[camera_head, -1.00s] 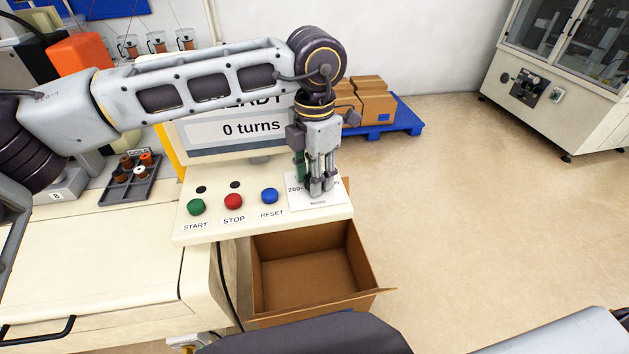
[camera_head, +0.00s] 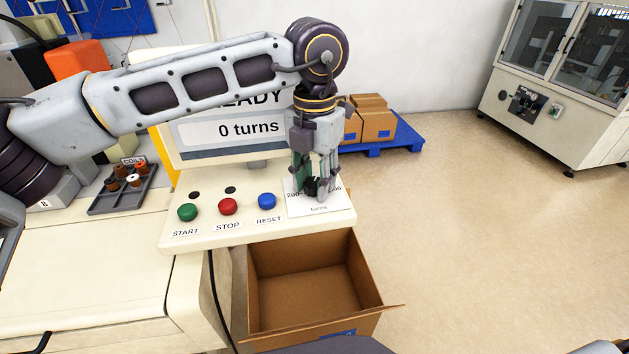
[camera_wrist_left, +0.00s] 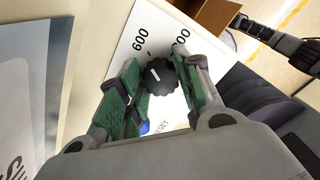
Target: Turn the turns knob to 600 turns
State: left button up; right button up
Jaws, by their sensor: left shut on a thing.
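The turns knob is a small black ridged dial with a white pointer line; it shows in the left wrist view (camera_wrist_left: 160,78) between my fingers. The pointer slants toward the upper left, roughly toward the printed "600". My left gripper (camera_head: 318,190) points down over the white dial plate (camera_head: 318,208) and is shut on the knob, its green pads at either side (camera_wrist_left: 158,88). Another number at the upper right is partly hidden. The display (camera_head: 245,129) reads "0 turns". What looks like my right gripper (camera_wrist_left: 250,25) shows small and dark in the wrist view.
The green START (camera_head: 187,212), red STOP (camera_head: 228,206) and blue RESET (camera_head: 267,201) buttons sit left of the plate. An open cardboard box (camera_head: 310,285) stands below the panel. A coil tray (camera_head: 122,190) lies at left.

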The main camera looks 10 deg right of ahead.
aim_at(314, 181)
pick_arm(q)
jog(key=shift+w+r, duration=0.1)
jog(key=shift+r, duration=0.05)
jog(key=o, duration=1)
jog(key=shift+r, duration=0.55)
notch_tip(314, 181, up, 11)
jog(key=shift+f, duration=0.15)
pick_arm(e)
jog(key=shift+s+a+f, duration=0.1)
jog(key=shift+s+a, duration=0.05)
jog(key=shift+a, duration=0.35)
jog(key=shift+s, duration=0.1)
